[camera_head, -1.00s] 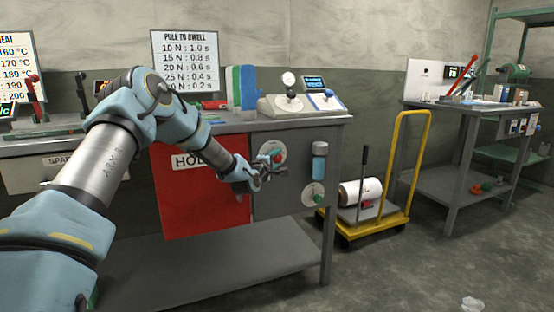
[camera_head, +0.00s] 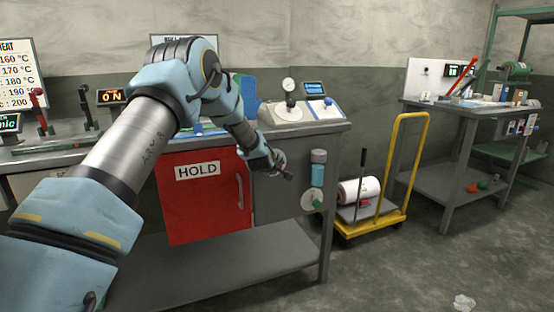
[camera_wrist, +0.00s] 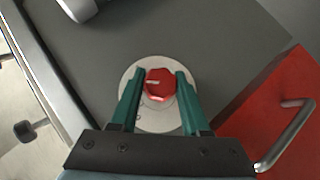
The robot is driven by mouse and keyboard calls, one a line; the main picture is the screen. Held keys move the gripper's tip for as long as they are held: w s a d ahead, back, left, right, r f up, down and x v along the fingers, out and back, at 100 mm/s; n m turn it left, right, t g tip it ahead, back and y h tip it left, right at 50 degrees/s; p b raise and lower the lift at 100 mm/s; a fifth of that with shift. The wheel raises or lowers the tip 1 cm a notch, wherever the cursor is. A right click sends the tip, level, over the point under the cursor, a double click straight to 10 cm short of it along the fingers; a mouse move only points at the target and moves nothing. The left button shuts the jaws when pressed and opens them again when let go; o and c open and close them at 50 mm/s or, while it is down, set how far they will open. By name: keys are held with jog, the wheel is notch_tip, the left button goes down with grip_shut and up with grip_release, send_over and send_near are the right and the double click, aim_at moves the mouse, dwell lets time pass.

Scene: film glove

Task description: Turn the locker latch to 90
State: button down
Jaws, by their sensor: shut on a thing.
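The latch is a red round knob (camera_wrist: 159,84) with a pale mark on its left side. It sits on a round white dial (camera_wrist: 155,123) on the grey panel beside the red locker door (camera_head: 205,205), which is marked HOLD. In the wrist view my gripper (camera_wrist: 163,80) has its two green fingers on either side of the knob, shut on it. In the head view my gripper (camera_head: 281,168) is at the panel and hides the knob and most of the dial. The red door looks closed, with its handle (camera_head: 239,191) upright on its right.
A gauge console (camera_head: 290,112) stands on the bench top. A yellow cart (camera_head: 375,223) stands right of the bench, with open floor in front.

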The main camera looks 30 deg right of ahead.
jog(key=y+p, duration=0.1)
jog(key=p, duration=0.1)
jog(key=m+y+p, duration=0.1)
jog(key=p, duration=0.2)
jog(key=shift+s+d+r+m+y+p, duration=0.2)
jog(key=shift+r+m+y+p, duration=0.1)
jog(key=shift+r, duration=0.1)
jog(key=shift+f+m+y+p, duration=0.15)
jog(key=shift+m+y+p, duration=0.15)
jog(key=shift+y+p, duration=0.5)
jog(key=shift+w+f+m+y+p, duration=0.1)
jog(key=shift+f+m+y+p, duration=0.2)
jog(key=shift+m+y, duration=0.4)
jog(key=shift+y+b, duration=0.6)
jog(key=shift+y, duration=0.1)
jog(key=shift+m, duration=0.3)
jog(key=shift+c, duration=1.9)
grip_release()
jog(key=shift+w+a, duration=0.1)
jog(key=shift+a, duration=0.05)
jog(key=shift+r, duration=0.15)
jog(key=d+b+v, duration=0.1)
jog(key=b+v, duration=0.1)
jog(key=v, duration=0.8)
jog(key=shift+s+a+r, duration=0.2)
jog(key=shift+s+a, duration=0.05)
jog(key=shift+a, duration=0.1)
